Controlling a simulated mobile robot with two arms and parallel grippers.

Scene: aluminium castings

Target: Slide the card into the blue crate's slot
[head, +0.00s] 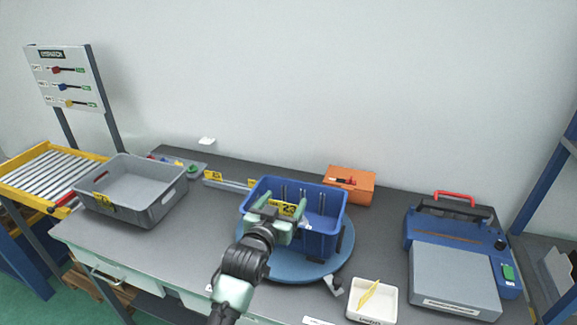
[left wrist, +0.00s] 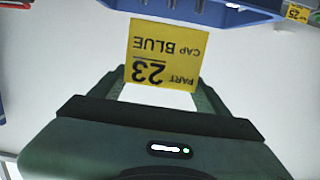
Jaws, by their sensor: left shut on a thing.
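The card (head: 287,209) is yellow and reads "PART 23 CAP BLUE" in the left wrist view (left wrist: 163,55), where it appears upside down. My left gripper (head: 281,211) is shut on the card and holds it at the near side of the blue crate (head: 323,243). The blue crate stands on a round blue turntable (head: 285,273). The crate's slot cannot be made out in the head view, where my gripper covers part of the near wall. My right gripper is not in view.
A grey crate (head: 148,207) with a yellow label stands at the left. An orange box (head: 350,185) is behind the blue crate. A white tray (head: 388,305) holding a yellow piece is front right, beside a blue-grey machine (head: 455,278). Bare table lies between grey crate and turntable.

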